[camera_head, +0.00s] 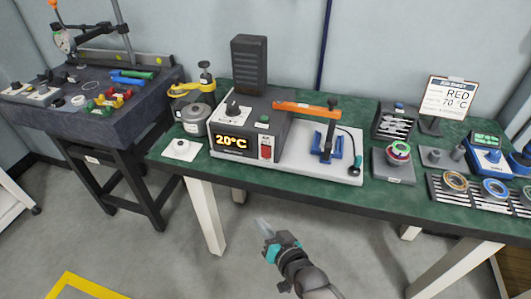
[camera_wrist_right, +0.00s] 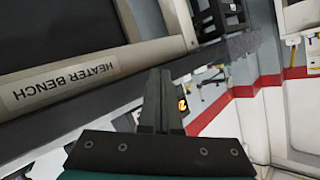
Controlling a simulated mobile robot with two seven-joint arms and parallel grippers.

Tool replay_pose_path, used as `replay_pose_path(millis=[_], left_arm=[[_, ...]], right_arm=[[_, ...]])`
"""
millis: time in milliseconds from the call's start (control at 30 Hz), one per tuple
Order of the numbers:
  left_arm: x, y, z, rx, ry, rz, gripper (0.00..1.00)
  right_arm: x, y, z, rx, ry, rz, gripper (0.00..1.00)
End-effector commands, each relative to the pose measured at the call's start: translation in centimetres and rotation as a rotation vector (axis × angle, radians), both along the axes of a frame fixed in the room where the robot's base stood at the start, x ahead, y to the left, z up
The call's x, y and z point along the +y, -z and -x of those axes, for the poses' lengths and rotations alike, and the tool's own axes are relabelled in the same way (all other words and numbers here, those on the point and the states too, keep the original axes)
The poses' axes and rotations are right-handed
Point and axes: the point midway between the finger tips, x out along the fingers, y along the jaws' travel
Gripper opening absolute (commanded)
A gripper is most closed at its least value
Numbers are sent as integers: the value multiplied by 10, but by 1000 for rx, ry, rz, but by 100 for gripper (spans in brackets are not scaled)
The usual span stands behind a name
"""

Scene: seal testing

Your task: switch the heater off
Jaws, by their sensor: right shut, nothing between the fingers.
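The heater (camera_head: 252,112) is a grey box on the green-topped bench, with a lit display reading 20°C, a black knob on top and an orange lever arm at its right. A red rocker switch (camera_head: 266,150) is on its front face, at the right of the display. I cannot tell the rocker's position. My right gripper (camera_head: 263,226) is in front of the bench and below its top, apart from the switch. Its fingers are together and empty, as the right wrist view (camera_wrist_right: 157,74) also shows. My left gripper is not in view.
The bench (camera_head: 300,181) has a front edge between my gripper and the heater; its "HEATER BENCH" label (camera_wrist_right: 60,87) is close in the right wrist view. A white button pad (camera_head: 181,149) and a yellow-handled device (camera_head: 192,100) stand left of the heater.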

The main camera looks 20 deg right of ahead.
Motion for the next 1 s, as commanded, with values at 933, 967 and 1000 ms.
replay_pose_path(millis=[933,967,1000], left_arm=[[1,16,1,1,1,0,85],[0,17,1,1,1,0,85],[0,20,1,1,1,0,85]], right_arm=[[-5,-111,-49,-258,32,-164,0],[-7,-111,-52,-259,32,-163,0],[-11,-112,-57,-259,32,-163,0]])
